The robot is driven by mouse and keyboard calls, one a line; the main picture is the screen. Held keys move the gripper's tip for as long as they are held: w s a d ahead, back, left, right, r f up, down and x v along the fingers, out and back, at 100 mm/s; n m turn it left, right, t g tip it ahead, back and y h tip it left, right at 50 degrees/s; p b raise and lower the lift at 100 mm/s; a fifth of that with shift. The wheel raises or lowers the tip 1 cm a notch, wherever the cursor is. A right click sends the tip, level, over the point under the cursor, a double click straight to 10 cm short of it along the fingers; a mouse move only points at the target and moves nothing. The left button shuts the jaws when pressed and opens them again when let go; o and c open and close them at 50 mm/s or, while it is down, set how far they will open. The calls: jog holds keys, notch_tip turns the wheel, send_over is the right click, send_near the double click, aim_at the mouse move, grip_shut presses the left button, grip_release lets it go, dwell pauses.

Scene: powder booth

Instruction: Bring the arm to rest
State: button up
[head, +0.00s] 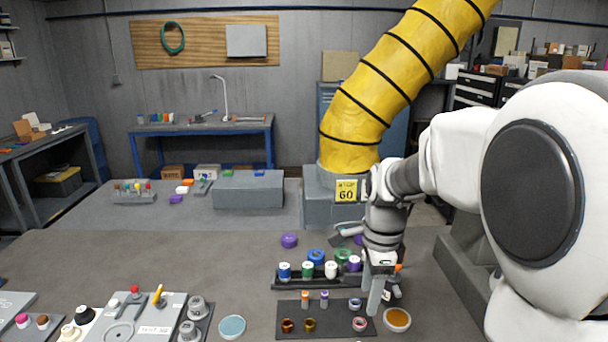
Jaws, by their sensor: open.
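My arm reaches in from the right side of the head view. My gripper (383,292) points down over the right end of a dark mat (338,306) on the near bench. Its fingers are apart and I see nothing held between them. A shallow bowl of orange powder (397,319) stands close to the right of the fingers. An orange-topped item (398,268) shows just behind the fingers. Part of the mat behind the gripper is hidden.
A rack (290,280) holds several coloured spools just left of my wrist. A pale blue dish (232,327) and a grey panel with knobs (140,318) lie further left. A yellow duct (385,90) hangs behind my arm. The bench's middle left is clear.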

jog(key=s+r+n+t, duration=0.2)
jog(key=s+r+n, duration=0.2)
jog(key=s+n, duration=0.5)
jog(key=s+r+n+t, duration=0.2)
jog(key=s+r+n, duration=0.2)
jog(key=s+n, duration=0.5)
jog(key=shift+t, duration=0.4)
